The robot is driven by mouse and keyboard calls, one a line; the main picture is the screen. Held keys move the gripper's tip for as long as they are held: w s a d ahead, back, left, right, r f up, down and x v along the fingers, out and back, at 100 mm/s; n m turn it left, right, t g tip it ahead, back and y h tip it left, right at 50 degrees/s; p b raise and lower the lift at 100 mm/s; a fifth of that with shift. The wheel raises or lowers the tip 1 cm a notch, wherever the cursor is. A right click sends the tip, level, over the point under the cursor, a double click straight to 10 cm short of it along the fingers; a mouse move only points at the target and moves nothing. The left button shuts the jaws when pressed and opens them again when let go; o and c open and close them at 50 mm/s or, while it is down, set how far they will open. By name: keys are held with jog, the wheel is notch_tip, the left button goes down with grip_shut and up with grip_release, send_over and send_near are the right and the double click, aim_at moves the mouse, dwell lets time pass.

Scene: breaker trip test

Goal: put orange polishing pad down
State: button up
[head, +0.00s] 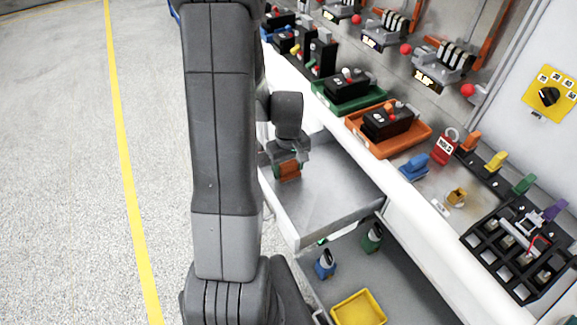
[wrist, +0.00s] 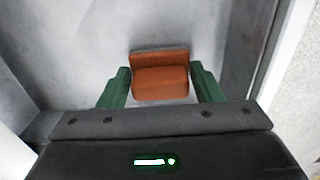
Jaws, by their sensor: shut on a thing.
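The orange polishing pad (wrist: 160,82) is a small orange-brown block between the two green fingertips of my gripper (wrist: 160,88) in the wrist view. In the head view the pad (head: 289,170) shows just below my gripper (head: 288,160), over the open grey drawer (head: 335,190). My gripper is shut on the pad. The pad is inside the drawer's outline, near its left side. I cannot tell whether its underside touches the drawer floor. My arm hides part of the drawer's left side in the head view.
The bench above the drawer holds a green tray (head: 345,103), an orange tray (head: 425,133), a blue pad-like piece (head: 414,168) and a red lockout tag (head: 443,150). A lower drawer holds a yellow tray (head: 358,309) and bottles. The upper drawer's floor looks bare around the pad.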

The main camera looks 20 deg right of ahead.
aim_at(288, 164)
jog(key=shift+f, duration=0.2)
jog(key=shift+f, duration=0.15)
jog(key=o, duration=1)
notch_tip(288, 164, up, 12)
jog(key=shift+r, duration=0.25)
jog(key=shift+f, duration=0.15)
